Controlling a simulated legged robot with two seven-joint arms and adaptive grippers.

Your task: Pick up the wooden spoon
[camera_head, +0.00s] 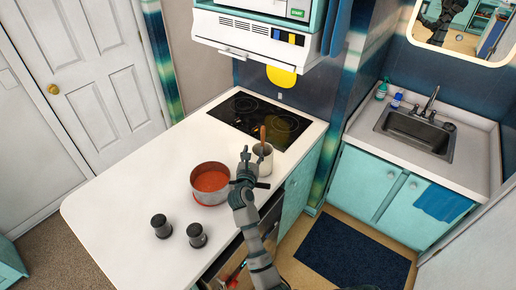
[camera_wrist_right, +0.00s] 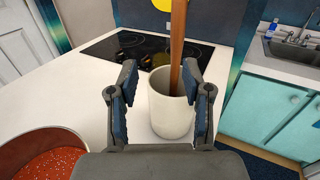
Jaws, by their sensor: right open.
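The wooden spoon (camera_wrist_right: 178,45) stands upright in a white crock (camera_wrist_right: 170,108) in the right wrist view. In the head view the spoon (camera_head: 262,134) rises from the crock (camera_head: 263,158) on the white counter, near the cooktop. My right gripper (camera_wrist_right: 161,80) is open and empty, its two fingers on either side of the spoon and crock as seen from the wrist. In the head view my right gripper (camera_head: 247,165) is beside the crock, on its near left side. The spoon's lower end is hidden inside the crock. My left gripper is not in view.
A pot of red sauce (camera_head: 210,182) stands left of the right gripper. Two dark shakers (camera_head: 179,231) stand nearer on the counter. The black cooktop (camera_head: 260,119) lies behind the crock. The counter's left part is clear.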

